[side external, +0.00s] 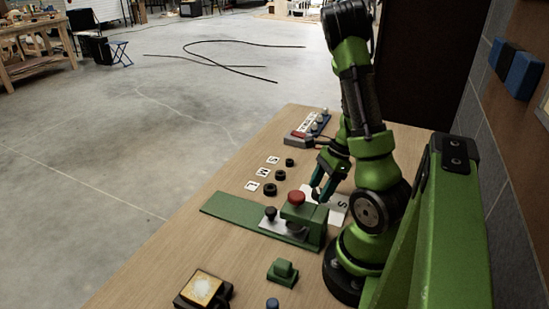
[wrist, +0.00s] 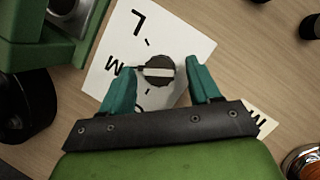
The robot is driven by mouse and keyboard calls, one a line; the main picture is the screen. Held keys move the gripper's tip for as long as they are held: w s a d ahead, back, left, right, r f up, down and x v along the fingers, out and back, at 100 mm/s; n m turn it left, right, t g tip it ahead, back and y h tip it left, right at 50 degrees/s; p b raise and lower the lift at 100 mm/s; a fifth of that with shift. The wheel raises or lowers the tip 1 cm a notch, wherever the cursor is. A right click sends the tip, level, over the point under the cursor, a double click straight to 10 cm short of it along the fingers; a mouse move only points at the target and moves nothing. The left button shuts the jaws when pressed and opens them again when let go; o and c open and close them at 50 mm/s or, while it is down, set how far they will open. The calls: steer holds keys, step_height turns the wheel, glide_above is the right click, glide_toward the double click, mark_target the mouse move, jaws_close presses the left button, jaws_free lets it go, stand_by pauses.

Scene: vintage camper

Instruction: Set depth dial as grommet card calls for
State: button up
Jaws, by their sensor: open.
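The depth dial (wrist: 160,70) is a dark round knob with a white bar across it. It sits on a white plate (wrist: 185,35) lettered L and M; the bar lies roughly left-right, its left end towards the M. In the side view the plate (side external: 338,196) shows an S. My gripper (wrist: 158,72) is open, with one teal finger on each side of the dial; contact cannot be told. In the side view my gripper (side external: 322,190) is low over the plate and the dial is hidden. Part of a marked card (wrist: 262,122) shows behind my gripper; its marking is unreadable.
A green press with a red knob (side external: 297,197) stands close beside my gripper. Small lettered cards (side external: 263,172) and black rings (side external: 281,175) lie behind it. A grey device (side external: 300,137) is farther back. A green block (side external: 283,271) and a black-and-yellow box (side external: 203,290) are in front.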

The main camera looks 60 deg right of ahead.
steer(key=v, duration=1.7)
steer(key=w+a+r+n+t+h, duration=0.1)
steer(key=w+a+r+n+h, duration=0.1)
steer(key=w+a+n, duration=1.1)
steer(key=a+r+n+t, duration=0.1)
steer(key=a+r+n, duration=0.1)
steer(key=a+n, duration=0.3)
steer(key=a+r+n+t, duration=0.2)
steer(key=a+n, duration=0.3)
steer(key=a, duration=0.6)
steer(key=shift+s+r+n+y, duration=0.3)
steer(key=shift+s+r+n, duration=0.15)
steer(key=shift+r, duration=0.3)
